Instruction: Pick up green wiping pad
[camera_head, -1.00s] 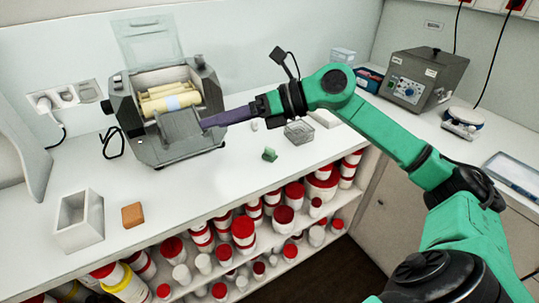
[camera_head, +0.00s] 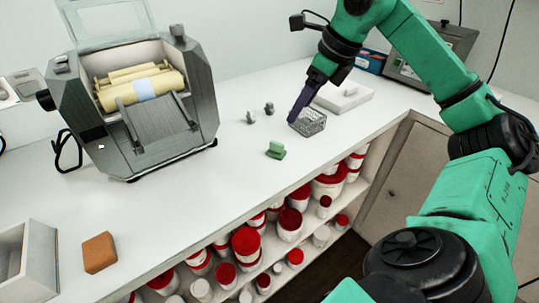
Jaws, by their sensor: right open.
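The green wiping pad (camera_head: 276,151) is a small block with a raised part, lying on the white counter (camera_head: 215,195) near its front edge. My right gripper (camera_head: 293,121) has long purple-grey fingers pointing down and to the left. The gripper is open and holds nothing that I can see. My left gripper is not in view.
An orange block (camera_head: 99,253) and grey bin (camera_head: 30,260) stand front left. Red-lidded jars (camera_head: 290,220) fill the shelf below.

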